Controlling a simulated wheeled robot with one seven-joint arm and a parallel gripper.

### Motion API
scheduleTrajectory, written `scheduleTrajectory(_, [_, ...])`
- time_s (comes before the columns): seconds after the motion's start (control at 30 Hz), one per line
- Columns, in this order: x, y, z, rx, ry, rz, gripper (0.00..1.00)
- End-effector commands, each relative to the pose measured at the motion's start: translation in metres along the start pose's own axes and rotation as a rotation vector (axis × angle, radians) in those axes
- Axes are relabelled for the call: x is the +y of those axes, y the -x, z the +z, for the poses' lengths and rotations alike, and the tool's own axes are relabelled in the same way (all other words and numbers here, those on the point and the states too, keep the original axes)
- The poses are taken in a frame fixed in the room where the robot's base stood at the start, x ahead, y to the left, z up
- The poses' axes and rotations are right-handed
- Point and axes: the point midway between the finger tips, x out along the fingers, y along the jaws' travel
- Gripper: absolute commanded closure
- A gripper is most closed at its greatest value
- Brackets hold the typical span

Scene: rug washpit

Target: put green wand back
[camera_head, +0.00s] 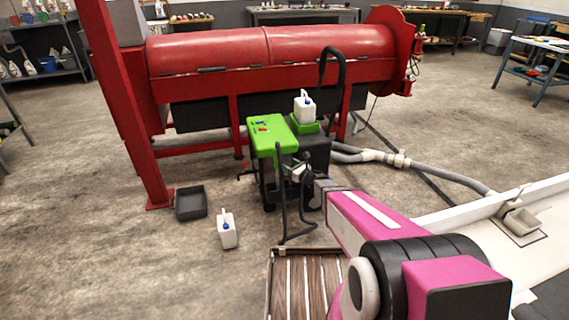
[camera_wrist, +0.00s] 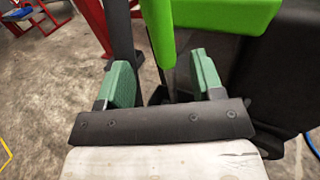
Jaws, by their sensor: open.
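My gripper (camera_wrist: 163,78) is open in the wrist view, with a green pad on each finger. No object is clearly held between the fingers. In the head view my gripper (camera_head: 298,171) is at the near right side of a machine with a green top (camera_head: 272,133). A dark upright tube (camera_head: 280,190) stands at the machine's near side, partly behind my gripper. In the wrist view a dark pole (camera_wrist: 121,28) shows beyond the left finger. I cannot tell whether either is the green wand; no separate wand with visible green stands out.
A white jug (camera_head: 227,232) and a dark bin (camera_head: 191,204) stand on the floor at left. A slatted wooden piece (camera_head: 305,285) lies in front. A large red drum machine (camera_head: 270,50) is behind. Grey hoses (camera_head: 440,172) run right. The left floor is mostly free.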

Motion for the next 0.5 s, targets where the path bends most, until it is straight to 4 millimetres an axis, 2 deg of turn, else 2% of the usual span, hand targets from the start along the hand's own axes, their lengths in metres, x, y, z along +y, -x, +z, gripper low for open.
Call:
scheduleTrajectory(0.13, [-0.002, 0.009, 0.002, 0.004, -0.018, -0.014, 0.39])
scheduleTrajectory(0.27, [-0.014, 0.016, 0.01, 0.028, -0.134, -0.1, 0.39])
scheduleTrajectory(0.37, [-0.032, 0.027, 0.018, 0.053, -0.308, -0.226, 0.39])
scheduleTrajectory(0.5, [-0.058, 0.054, 0.029, 0.062, -0.638, -0.459, 0.39])
